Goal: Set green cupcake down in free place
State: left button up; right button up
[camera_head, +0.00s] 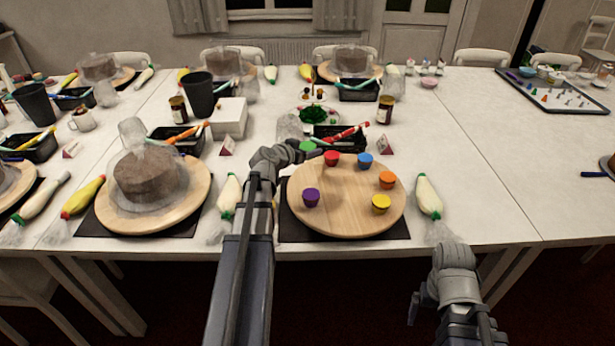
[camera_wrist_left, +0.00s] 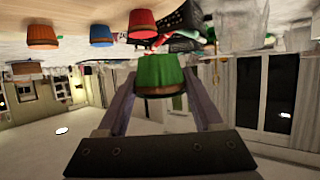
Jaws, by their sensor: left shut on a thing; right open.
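My left gripper (camera_head: 300,149) is shut on the green cupcake (camera_head: 307,146) at the far left edge of the wooden turntable (camera_head: 345,222). In the left wrist view the green cupcake (camera_wrist_left: 160,72) sits between the two fingers. Whether it touches the board is unclear. On the turntable stand a red cupcake (camera_head: 332,158), a blue cupcake (camera_head: 365,160), an orange cupcake (camera_head: 387,180), a yellow cupcake (camera_head: 381,203) and a purple cupcake (camera_head: 311,197). My right gripper (camera_head: 415,303) is open and empty, in front of the table at the right.
The board's middle, left rim between red and purple, and front are bare. Piping bags lie at left (camera_head: 230,195) and right (camera_head: 429,197). A black tool tray (camera_head: 340,143) stands behind the turntable. A second turntable with a cake (camera_head: 150,175) is at left.

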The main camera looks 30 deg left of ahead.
pick_arm(q)
jog(key=b, duration=0.5)
send_over(307, 179)
notch_tip(307, 179, down, 5)
jog(key=shift+w+f, duration=0.1)
jog(key=shift+f, duration=0.1)
jog(key=shift+f, duration=0.1)
notch_tip(307, 179, down, 4)
jog(key=b, duration=0.3)
jog(key=shift+r, duration=0.25)
jog(key=shift+f+b, duration=0.15)
jog(key=shift+b, duration=0.15)
jog(key=o, duration=1.4)
jog(key=shift+c, duration=0.2)
